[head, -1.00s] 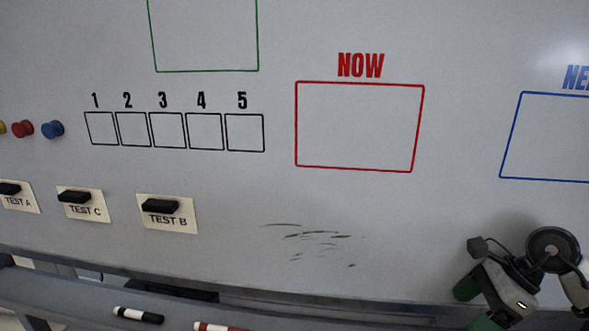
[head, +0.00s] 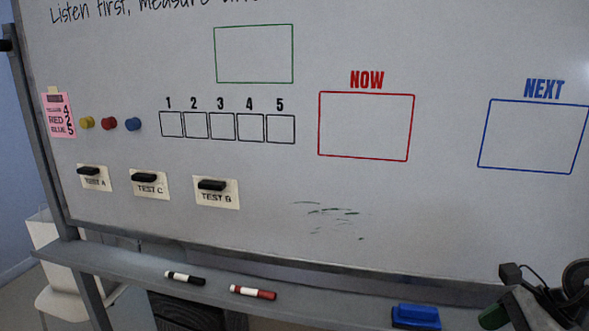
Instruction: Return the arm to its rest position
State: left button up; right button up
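My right gripper (head: 494,317) is at the bottom right corner of the head view, in front of the lower edge of the whiteboard (head: 260,225). My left gripper is not in view.
The tray ledge (head: 330,292) below the board holds a black marker (head: 185,278), a red marker (head: 253,292) and a blue eraser (head: 416,316) left of my gripper. Colored magnets (head: 108,124) and black-handled test labels (head: 216,192) are on the board.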

jog(key=w+a+r+m+t+y, duration=0.2)
jog(key=a+m+t+y, duration=0.2)
jog(key=a+m+t, duration=0.4)
jog(key=w+a+r+m+t+y, duration=0.1)
jog(key=a+r+m+t+y, duration=0.1)
jog(key=a+m+t+y, duration=0.5)
jog(key=s+d+f+m+g+h, duration=0.15)
jog(key=d+f+m+h, duration=0.25)
jog(key=f+m+h, duration=0.55)
jog(key=s+d+f+m+h, duration=0.35)
jog(key=m+h, duration=0.65)
jog(key=m, duration=0.7)
jog(key=s+a+f+m+g+y, duration=0.1)
jog(key=s+a+f+m+g, duration=0.2)
jog(key=s+f+g, duration=0.4)
jog(key=s+a+f+m+g+y, duration=0.1)
jog(key=s+a+f+m+g, duration=0.3)
jog(key=s, duration=0.6)
notch_tip(320, 180, down, 25)
jog(key=d+g, duration=0.2)
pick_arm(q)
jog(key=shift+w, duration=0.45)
pick_arm(e)
jog(key=s+d+f+g, duration=0.1)
jog(key=s+d+f, duration=0.1)
jog(key=s+f, duration=1.4)
jog(key=shift+s+d+f+n, duration=0.25)
jog(key=shift+s+f+n, duration=0.15)
jog(key=shift+f, duration=0.4)
